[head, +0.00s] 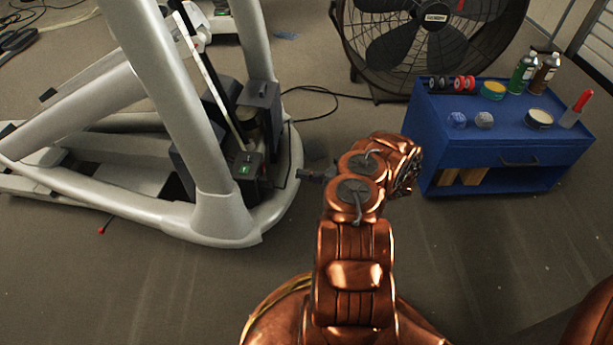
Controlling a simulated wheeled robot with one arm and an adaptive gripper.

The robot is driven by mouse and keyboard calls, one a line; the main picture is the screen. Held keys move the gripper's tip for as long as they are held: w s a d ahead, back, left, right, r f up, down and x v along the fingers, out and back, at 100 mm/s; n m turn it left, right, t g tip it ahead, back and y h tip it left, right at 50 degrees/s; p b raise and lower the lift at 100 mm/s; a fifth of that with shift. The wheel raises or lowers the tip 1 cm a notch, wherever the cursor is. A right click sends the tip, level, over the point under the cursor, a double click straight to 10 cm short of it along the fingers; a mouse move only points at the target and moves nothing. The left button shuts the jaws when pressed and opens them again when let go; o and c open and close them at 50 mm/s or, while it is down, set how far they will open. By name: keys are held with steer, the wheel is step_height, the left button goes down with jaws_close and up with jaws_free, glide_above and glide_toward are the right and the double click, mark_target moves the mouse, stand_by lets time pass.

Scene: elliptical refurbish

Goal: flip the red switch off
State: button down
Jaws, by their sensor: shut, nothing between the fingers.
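A small switch (245,169) on a black box at the base of the white elliptical machine (215,120) shows green, not red. I cannot tell its position at this size. My gripper (302,174) is small and dark at the end of my copper arm. It points left towards the box and is shut and empty. It is to the right of the switch, with a visible gap between them in the picture. The depth of that gap is hard to judge.
The machine's thick white frame (170,90) stands left of the switch. A black cable (322,92) lies behind. A large fan (425,40) and a blue cart (500,140) with cans and tape stand right. A small red-tipped item (102,230) is at lower left. Front floor is clear.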

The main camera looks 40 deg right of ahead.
mark_target(264, 167)
steer(key=b+x, duration=0.3)
steer(key=x, duration=0.6)
steer(key=shift+f, duration=0.1)
steer(key=shift+w+a+r+b, duration=0.25)
steer(key=shift+w+a+b, duration=0.15)
steer(key=shift+w, duration=0.15)
steer(key=shift+r, duration=0.1)
steer(key=shift+w+a+r+g+p, duration=0.2)
steer(key=shift+w+r+g+p, duration=0.1)
steer(key=shift+p, duration=0.85)
steer(key=shift+s+f+b, duration=0.1)
steer(key=shift+f+b, duration=0.25)
steer(key=shift+b, duration=0.05)
steer(key=r+p+v, duration=0.2)
steer(key=p+v, duration=0.3)
steer(key=v, duration=0.9)
steer(key=shift+r, duration=0.4)
steer(key=shift+s, duration=0.1)
